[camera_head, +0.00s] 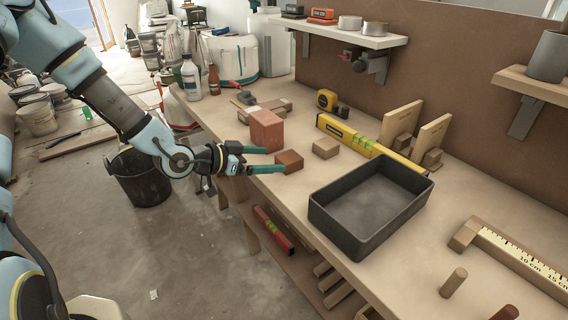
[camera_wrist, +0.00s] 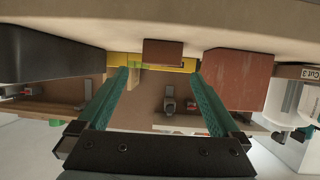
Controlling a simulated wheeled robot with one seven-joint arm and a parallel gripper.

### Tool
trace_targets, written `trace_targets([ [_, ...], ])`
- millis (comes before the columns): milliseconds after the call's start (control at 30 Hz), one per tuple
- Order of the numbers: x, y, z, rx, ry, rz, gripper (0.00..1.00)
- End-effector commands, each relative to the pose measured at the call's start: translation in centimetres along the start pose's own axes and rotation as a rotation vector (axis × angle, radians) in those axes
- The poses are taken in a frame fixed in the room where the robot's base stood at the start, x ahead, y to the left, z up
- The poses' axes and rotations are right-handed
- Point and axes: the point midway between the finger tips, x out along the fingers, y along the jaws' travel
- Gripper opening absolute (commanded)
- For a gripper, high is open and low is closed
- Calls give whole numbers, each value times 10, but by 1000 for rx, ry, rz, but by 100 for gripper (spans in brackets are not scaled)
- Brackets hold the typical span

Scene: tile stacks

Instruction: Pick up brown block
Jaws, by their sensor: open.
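The brown block (camera_head: 289,161) is a small reddish-brown cuboid on the workbench, close to its front edge. In the wrist view the brown block (camera_wrist: 163,52) appears ahead of the fingertips, in line with the gap between them. My gripper (camera_head: 276,159) has its two green fingers spread and empty, low over the bench edge and pointing at the block. In the wrist view my gripper (camera_wrist: 159,73) shows nothing between its fingers. Whether a fingertip touches the block I cannot tell.
A larger red block (camera_head: 266,130) stands close to one finger; it also shows in the wrist view (camera_wrist: 238,78). A tan block (camera_head: 326,147) lies behind the brown one. A dark tray (camera_head: 345,236) is to the right. A yellow level (camera_head: 350,137) lies farther back.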

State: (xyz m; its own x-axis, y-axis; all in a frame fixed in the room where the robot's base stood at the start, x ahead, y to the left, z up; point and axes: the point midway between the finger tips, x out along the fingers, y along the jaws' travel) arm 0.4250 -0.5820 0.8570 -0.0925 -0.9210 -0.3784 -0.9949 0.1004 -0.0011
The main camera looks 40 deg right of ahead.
Motion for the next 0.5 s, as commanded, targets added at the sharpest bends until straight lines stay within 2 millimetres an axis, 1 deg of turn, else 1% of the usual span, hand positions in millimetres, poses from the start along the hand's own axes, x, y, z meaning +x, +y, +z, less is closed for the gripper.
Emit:
trace_targets([
  [33,8,1,-1,-1,0,3,100],
  [100,18,0,-1,-2,-2,2,100],
  [367,37,-1,-1,-3,-4,0,100],
  [500,57,-1,-2,-4,-5,1,100],
])
